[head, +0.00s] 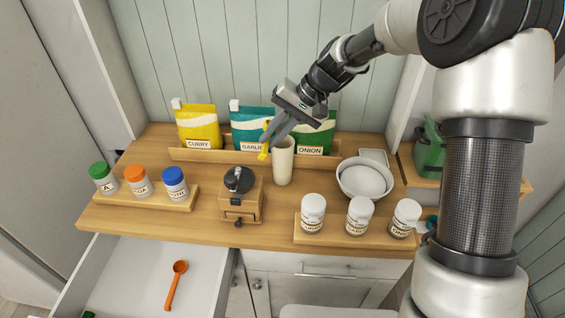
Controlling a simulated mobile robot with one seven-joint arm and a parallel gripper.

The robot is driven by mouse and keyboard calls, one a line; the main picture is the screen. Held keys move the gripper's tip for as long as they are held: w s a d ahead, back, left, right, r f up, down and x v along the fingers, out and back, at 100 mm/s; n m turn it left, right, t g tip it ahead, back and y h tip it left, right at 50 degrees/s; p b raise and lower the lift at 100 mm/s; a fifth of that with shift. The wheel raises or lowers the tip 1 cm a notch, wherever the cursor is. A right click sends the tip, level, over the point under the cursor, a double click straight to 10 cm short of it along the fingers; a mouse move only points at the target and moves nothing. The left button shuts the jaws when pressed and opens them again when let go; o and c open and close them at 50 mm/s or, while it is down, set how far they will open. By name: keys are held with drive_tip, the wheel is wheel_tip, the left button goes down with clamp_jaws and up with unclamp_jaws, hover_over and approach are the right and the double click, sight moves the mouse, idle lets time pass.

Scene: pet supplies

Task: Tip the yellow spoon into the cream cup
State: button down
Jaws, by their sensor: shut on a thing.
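The cream cup (283,162) is tall and stands upright on the wooden counter, in front of the rack of packets. My gripper (273,137) is just above and to the left of the cup's rim, pointing down. It is shut on the yellow spoon (263,152). The spoon shows as a small yellow piece at the fingertips, beside the cup's upper left side. Its lower end hangs at about rim height in the picture. I cannot tell whether it touches the cup or whether anything is in its bowl. The cup's inside is hidden.
Yellow, teal and green packets stand in a rack (190,155) behind. A grinder (240,195) stands front left of the cup, a white bowl (364,178) to its right. Lidded jars line both sides. An open drawer (135,270) holds an orange spoon (176,284).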

sight(268, 141)
drive_tip(key=shift+r, duration=0.1)
drive_tip(key=r+h+p, duration=0.1)
drive_tip(key=h, duration=0.1)
drive_tip(key=r+h+p, duration=0.1)
drive_tip(key=h, duration=0.1)
drive_tip(key=shift+a+r, duration=0.2)
drive_tip(key=shift+a, duration=0.1)
drive_tip(key=shift+r+h, duration=0.3)
drive_tip(key=shift+h, duration=0.4)
drive_tip(key=shift+d+r+h, duration=0.3)
drive_tip(key=shift+r+h, duration=0.15)
drive_tip(key=shift+h, duration=0.35)
